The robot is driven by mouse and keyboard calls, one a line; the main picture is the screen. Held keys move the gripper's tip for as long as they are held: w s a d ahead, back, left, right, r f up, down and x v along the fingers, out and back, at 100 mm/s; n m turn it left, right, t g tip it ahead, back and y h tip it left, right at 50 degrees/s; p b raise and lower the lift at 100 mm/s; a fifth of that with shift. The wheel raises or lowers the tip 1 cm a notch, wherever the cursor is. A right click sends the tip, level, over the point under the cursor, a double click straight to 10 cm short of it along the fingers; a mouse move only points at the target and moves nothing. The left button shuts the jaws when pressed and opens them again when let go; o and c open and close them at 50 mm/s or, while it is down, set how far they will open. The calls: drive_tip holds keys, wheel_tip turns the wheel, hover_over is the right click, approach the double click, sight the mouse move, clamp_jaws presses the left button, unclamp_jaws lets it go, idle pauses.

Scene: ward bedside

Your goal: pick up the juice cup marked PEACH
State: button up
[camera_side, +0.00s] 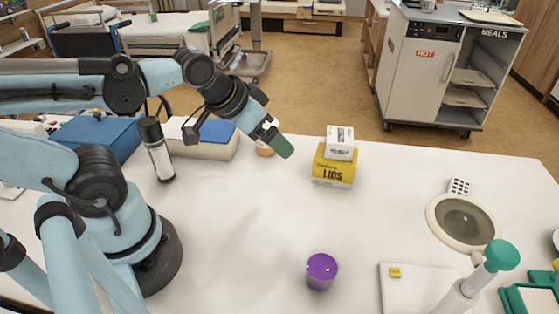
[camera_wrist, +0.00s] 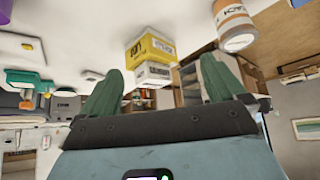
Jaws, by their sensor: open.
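The juice cup marked PEACH (camera_wrist: 235,24) shows at the top right of the wrist view, pale with an orange band and upside-down lettering that is partly cut by the frame edge. In the side view, a small orange-and-white piece of it (camera_side: 262,149) shows behind my gripper; the rest is hidden. My gripper (camera_side: 282,146) is tilted down to the right above the table, its green fingers overlapping the cup in the picture. In the wrist view my gripper (camera_wrist: 160,65) has its two fingers spread wide with nothing held between them; the cup is outside them.
A yellow LIDS box (camera_side: 333,174) with a white box (camera_side: 340,141) on top stands right of my gripper. A purple cup (camera_side: 321,268) stands at the front. A dark-capped bottle (camera_side: 158,155) stands left. The middle of the table (camera_side: 235,220) is clear.

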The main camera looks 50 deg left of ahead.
idle(0.3)
drive_tip(key=m+g+y, duration=0.9)
drive_tip(key=m+y, duration=0.5)
drive_tip(key=m, duration=0.3)
hover_over(263, 150)
drive_tip(key=w+d, duration=0.1)
drive_tip(key=w, duration=0.1)
wheel_tip(263, 150, down, 7)
drive_tip(key=shift+d+r, duration=0.1)
drive_tip(key=shift+r, duration=0.1)
drive_tip(key=shift+w+f+x, duration=0.15)
drive_tip(key=shift+x, duration=1.15)
drive_tip(key=shift+w+f+x, duration=0.15)
drive_tip(key=shift+x, duration=1.2)
drive_tip(key=shift+d, duration=0.1)
drive_tip(key=shift+r, duration=0.1)
drive_tip(key=shift+c, duration=0.3)
